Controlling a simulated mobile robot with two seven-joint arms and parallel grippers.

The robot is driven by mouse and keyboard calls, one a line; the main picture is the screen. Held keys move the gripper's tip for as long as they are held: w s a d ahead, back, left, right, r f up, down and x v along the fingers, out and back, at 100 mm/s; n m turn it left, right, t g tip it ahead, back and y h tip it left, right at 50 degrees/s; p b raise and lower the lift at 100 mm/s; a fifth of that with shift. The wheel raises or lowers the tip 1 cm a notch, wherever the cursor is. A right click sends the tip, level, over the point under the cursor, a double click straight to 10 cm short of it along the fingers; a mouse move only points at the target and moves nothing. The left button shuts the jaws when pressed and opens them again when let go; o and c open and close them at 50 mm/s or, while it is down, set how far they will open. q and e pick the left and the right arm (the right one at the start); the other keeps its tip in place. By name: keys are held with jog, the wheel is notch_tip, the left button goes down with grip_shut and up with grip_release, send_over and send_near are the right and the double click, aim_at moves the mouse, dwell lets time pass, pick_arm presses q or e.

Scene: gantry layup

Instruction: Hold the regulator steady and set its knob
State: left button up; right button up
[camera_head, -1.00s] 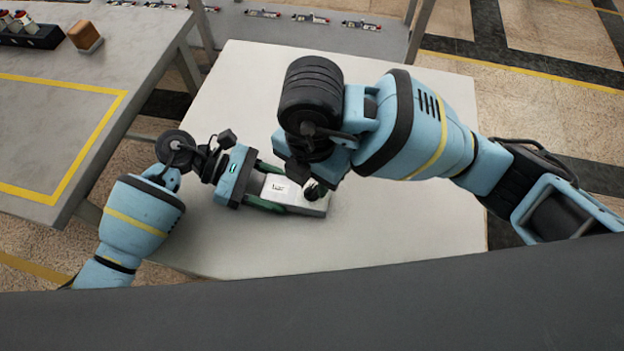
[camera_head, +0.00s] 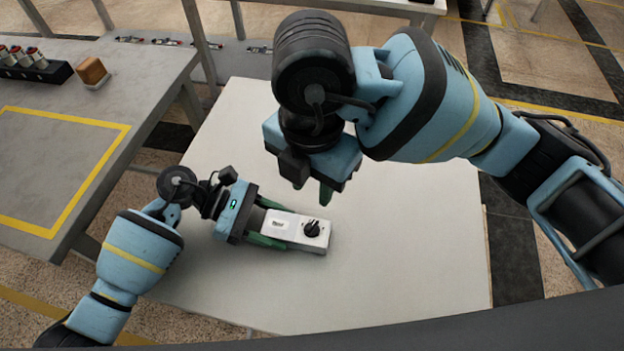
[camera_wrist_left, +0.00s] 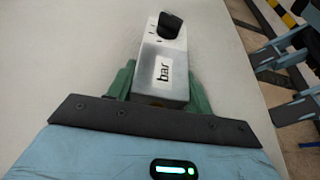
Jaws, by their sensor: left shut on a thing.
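The regulator (camera_head: 281,228) is a pale grey block with a "bar" label, lying on the white table. Its black knob (camera_head: 312,229) is on top near the right end. In the left wrist view the regulator (camera_wrist_left: 172,46) points away from me, with the knob (camera_wrist_left: 169,24) at its far end. My left gripper (camera_head: 272,226) is shut on the end of the regulator away from the knob, green fingers along its sides. My right gripper (camera_head: 322,192) is above and behind the knob, apart from it. Its fingers point down, largely hidden by its own body, so its opening does not show.
The white table (camera_head: 410,250) is clear around the regulator. A grey bench (camera_head: 150,88) at left has a yellow outline, a wooden block (camera_head: 92,70) and a black rack (camera_head: 35,71) of several red-topped parts. Several small parts lie on a low shelf behind.

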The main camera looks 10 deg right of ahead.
pick_arm(q)
jog(key=o, duration=1.3)
jog(key=v, duration=1.2)
